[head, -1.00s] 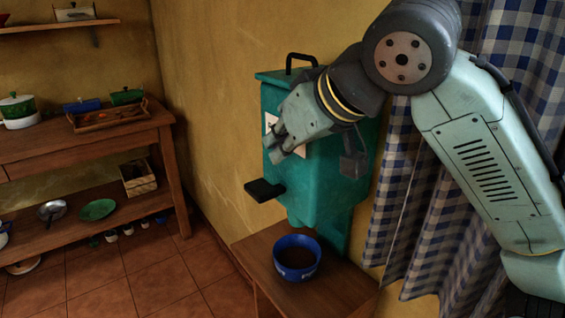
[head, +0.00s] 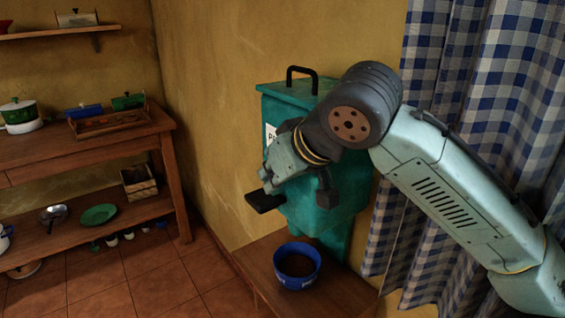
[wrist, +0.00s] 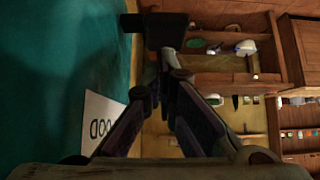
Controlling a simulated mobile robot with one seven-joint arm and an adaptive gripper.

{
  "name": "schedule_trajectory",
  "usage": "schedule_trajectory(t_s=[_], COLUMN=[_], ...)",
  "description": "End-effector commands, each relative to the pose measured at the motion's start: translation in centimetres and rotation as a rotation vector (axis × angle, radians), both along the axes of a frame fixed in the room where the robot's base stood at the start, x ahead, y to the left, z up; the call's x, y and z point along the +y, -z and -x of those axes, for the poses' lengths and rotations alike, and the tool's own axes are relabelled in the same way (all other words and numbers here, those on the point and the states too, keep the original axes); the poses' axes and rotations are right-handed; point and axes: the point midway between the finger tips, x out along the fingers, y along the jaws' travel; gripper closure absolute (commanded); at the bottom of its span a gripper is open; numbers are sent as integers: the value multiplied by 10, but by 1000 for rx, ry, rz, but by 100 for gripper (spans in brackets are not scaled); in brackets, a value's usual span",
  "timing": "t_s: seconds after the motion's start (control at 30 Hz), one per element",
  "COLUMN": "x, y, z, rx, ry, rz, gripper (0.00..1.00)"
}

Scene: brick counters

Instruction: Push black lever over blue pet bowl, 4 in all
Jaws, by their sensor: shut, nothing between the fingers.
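The teal dispenser (head: 325,210) is mounted on the yellow wall, and its black lever (head: 263,202) sticks out at its lower left front. The blue pet bowl (head: 297,266) stands below on a wooden stand, with brown content inside. My gripper (head: 268,186) is shut and empty, its tips just above the lever in the head view. In the wrist view the gripper's fingertips (wrist: 165,75) are together, and the lever (wrist: 165,30) is right ahead of them. I cannot tell whether they touch it. The dispenser's teal front (wrist: 60,70) and white label (wrist: 100,122) are beside the fingers.
A wooden shelf table (head: 90,150) with pots, a tray and a green plate stands at the left. A blue checked curtain (head: 480,110) hangs at the right behind my arm. The wooden stand (head: 262,262) holds the bowl. The tiled floor (head: 150,275) is clear in front.

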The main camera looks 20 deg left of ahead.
Motion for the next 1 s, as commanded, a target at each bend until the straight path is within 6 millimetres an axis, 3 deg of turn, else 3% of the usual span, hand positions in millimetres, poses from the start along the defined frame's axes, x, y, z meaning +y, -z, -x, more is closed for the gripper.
schedule_trajectory(t_s=[0.2,0.63,0.87,1.0], x=[12,14,14,14], y=[15,20,53,55], z=[-9,-11,-11,-11], rx=[-1,-1,2,-1], ry=[1,0,-1,1], rz=[0,-1,-3,2], gripper=[100,100,100,100])
